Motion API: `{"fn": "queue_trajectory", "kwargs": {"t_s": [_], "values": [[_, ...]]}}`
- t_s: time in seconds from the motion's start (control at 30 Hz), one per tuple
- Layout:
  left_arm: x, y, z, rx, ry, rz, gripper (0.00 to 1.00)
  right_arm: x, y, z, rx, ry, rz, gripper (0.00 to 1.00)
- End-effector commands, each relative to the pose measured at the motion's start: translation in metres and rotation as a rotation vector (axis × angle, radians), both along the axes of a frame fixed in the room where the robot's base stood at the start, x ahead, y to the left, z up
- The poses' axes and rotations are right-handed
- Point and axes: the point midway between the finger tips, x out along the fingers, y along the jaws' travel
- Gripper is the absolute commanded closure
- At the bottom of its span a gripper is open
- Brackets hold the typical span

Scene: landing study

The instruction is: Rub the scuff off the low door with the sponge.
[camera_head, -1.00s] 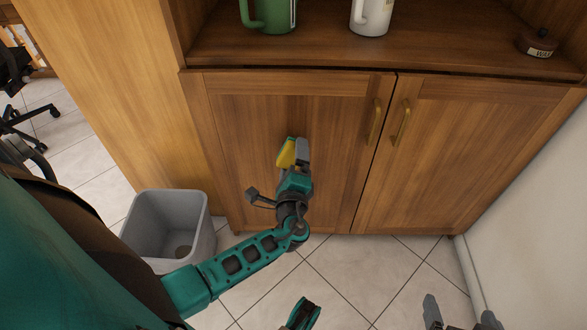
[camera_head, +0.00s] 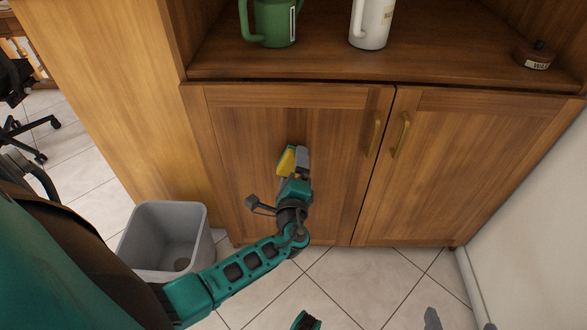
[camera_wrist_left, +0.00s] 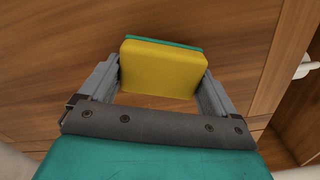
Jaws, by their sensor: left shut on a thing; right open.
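The sponge (camera_head: 286,160), yellow with a green far layer, is held between the fingers of my left gripper (camera_head: 295,162). In the left wrist view the sponge (camera_wrist_left: 163,68) sits between both fingers, its green layer towards the wood. My right gripper (camera_head: 460,322) is open and empty at the bottom edge, mostly cut off.
Brass handles (camera_head: 374,134) flank the gap between the left door and the right door (camera_head: 460,150). A green mug (camera_head: 274,22), a white mug (camera_head: 371,22) and a small brown pot (camera_head: 535,55) stand on the shelf above. A grey bin (camera_head: 165,235) stands on the floor at left.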

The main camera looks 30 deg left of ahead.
Motion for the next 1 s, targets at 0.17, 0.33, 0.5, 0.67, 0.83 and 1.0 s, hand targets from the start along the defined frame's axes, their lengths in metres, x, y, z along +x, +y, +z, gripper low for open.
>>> {"fn": "queue_trajectory", "kwargs": {"t_s": [0.17,0.33,0.5,0.67,0.83,1.0], "values": [[0.004,0.002,0.0,0.0,0.0,0.0,0.43,0.0,0.0,-0.002,0.001,-0.001,-0.001,0.0],[0.006,0.004,-0.001,0.0,0.0,0.0,0.43,0.0,0.0,-0.004,0.001,-0.001,-0.001,0.0],[0.009,0.006,-0.001,0.001,0.001,0.0,0.43,0.001,0.0,-0.005,0.001,-0.001,-0.001,0.0],[0.012,0.008,0.0,0.0,0.0,0.001,0.43,0.001,0.0,-0.007,0.0,-0.002,-0.002,0.0],[0.015,0.009,0.0,0.0,0.0,0.001,0.43,0.001,-0.001,-0.008,0.0,-0.001,-0.002,0.0],[0.016,0.006,-0.001,-0.001,-0.001,0.0,0.43,0.001,-0.001,-0.01,0.0,-0.001,-0.002,0.0]]}}
